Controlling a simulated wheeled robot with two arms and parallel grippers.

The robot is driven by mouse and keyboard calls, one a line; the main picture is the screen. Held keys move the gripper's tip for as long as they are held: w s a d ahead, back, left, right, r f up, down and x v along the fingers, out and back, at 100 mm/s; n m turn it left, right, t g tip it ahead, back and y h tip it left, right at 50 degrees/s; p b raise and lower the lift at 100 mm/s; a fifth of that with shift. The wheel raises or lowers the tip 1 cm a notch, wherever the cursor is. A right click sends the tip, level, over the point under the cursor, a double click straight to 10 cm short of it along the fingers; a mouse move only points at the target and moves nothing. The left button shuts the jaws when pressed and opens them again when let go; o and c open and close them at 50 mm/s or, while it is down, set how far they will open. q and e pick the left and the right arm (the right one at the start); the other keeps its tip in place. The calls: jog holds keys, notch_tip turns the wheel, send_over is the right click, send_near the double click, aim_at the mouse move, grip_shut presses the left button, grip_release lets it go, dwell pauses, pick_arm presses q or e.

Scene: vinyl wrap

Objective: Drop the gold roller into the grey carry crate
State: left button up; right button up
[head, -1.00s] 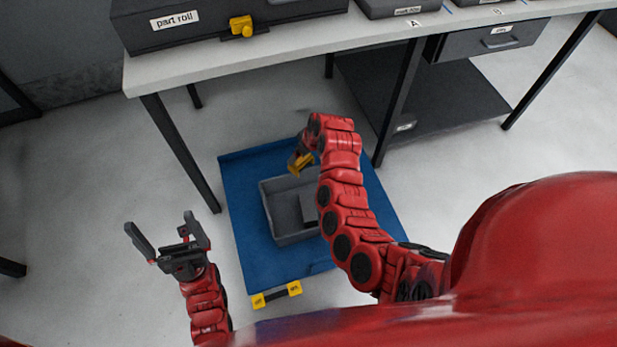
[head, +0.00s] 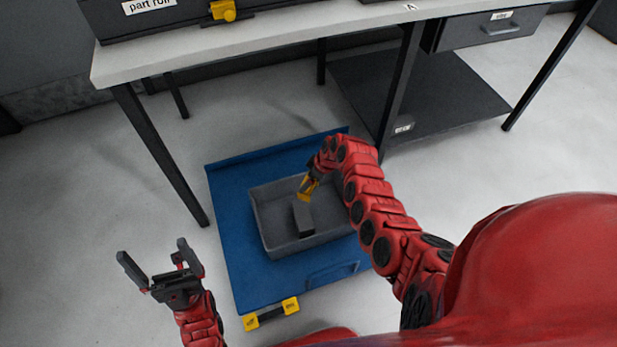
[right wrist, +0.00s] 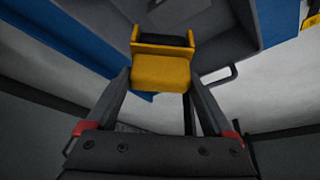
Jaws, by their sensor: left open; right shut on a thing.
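The gold roller (right wrist: 160,73) is between the fingers of my right gripper (right wrist: 160,85), which is shut on it; it is yellow with a dark band at its far side. In the head view the roller (head: 307,188) shows over the grey carry crate (head: 275,248), above its inside. The crate is an open grey box with a dark block (head: 302,219) inside; its wall also shows in the right wrist view (right wrist: 222,28). My left gripper (head: 152,260) is open and empty, left of the crate over the floor.
The crate stands on a blue platform (head: 235,255) with yellow-marked front fittings (head: 270,313). A workbench (head: 250,40) runs behind, with dark legs and a lower shelf (head: 425,100). A yellow item (head: 223,10) sits by the "part roll" box (head: 150,8). Floor at left is clear.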

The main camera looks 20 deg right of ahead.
jog(key=shift+f, duration=0.45)
jog(key=o, duration=1.2)
jog(key=shift+p+v, duration=0.3)
jog(key=shift+v, duration=0.55)
jog(key=p+v, duration=0.2)
jog(key=v, duration=1.3)
jog(key=shift+r, duration=0.4)
jog(key=shift+s, duration=0.1)
